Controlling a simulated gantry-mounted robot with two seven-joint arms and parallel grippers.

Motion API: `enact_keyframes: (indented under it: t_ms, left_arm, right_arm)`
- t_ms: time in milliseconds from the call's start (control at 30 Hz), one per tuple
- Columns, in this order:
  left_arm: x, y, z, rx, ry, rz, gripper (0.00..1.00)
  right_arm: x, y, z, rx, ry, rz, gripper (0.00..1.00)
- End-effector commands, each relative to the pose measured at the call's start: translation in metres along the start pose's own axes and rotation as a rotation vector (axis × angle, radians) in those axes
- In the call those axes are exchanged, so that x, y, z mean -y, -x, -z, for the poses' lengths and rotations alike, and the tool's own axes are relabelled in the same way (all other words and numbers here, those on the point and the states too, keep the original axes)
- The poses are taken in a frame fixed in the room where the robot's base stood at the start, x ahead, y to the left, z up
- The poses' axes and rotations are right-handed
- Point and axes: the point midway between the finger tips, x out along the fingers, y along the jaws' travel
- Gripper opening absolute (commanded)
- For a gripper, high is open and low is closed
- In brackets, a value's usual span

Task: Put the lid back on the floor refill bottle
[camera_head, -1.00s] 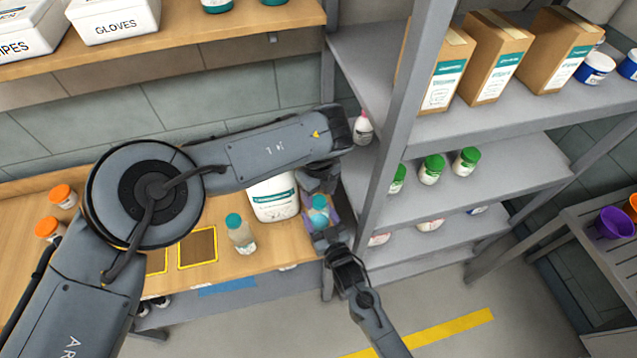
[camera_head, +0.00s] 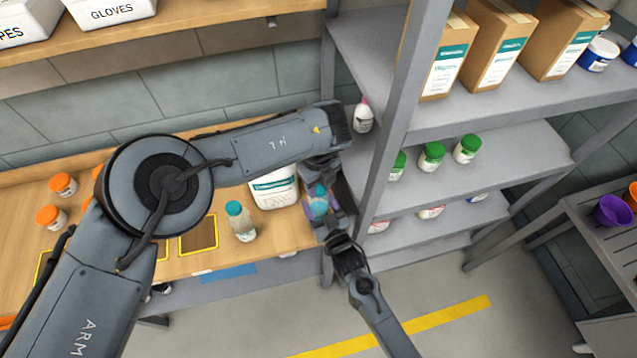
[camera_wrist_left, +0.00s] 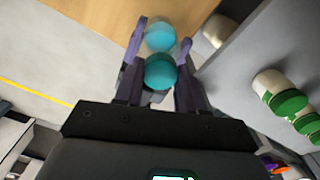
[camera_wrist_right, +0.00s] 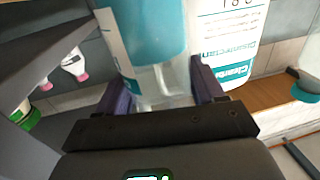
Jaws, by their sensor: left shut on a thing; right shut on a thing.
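A clear bottle with teal in it (camera_wrist_right: 160,85) is between my right gripper's fingers (camera_wrist_right: 160,95), in the right wrist view. That gripper (camera_head: 330,225) is shut on it, beyond the table's right end. My left gripper (camera_head: 318,188) comes from above and is shut on a round teal lid (camera_wrist_left: 160,72), which shows between its purple fingers (camera_wrist_left: 158,80) in the left wrist view. A second, paler teal shape, seemingly the bottle, shows just past it. The two grippers nearly meet. Whether lid and bottle touch is hidden.
A teal-capped bottle (camera_head: 240,222) and a white jug (camera_head: 274,190) stand on the wooden table (camera_head: 285,238) close to the left. A grey shelf post (camera_head: 385,130) and shelves with green-capped bottles (camera_head: 432,157) are close on the right. Open floor lies in front.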

Motion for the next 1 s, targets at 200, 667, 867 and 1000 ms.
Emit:
enact_keyframes:
  t_ms: [200, 667, 867, 1000]
  left_arm:
    - [0.000, 0.000, 0.000, -0.001, -0.010, 0.000, 0.02]
    - [0.000, 0.000, 0.000, 0.000, -0.010, 0.000, 0.68]
    - [0.000, 0.010, 0.000, 0.000, -0.010, 0.001, 0.68]
    - [0.000, 0.029, -0.001, 0.000, -0.010, 0.002, 0.68]
  right_arm:
    - [0.000, 0.000, 0.000, 0.001, 0.000, -0.001, 0.00]
    - [0.000, 0.000, 0.000, 0.001, 0.000, -0.001, 0.00]
    - [0.000, 0.000, 0.000, 0.001, 0.000, -0.001, 0.00]
    - [0.000, 0.000, 0.000, 0.001, 0.000, -0.001, 0.00]
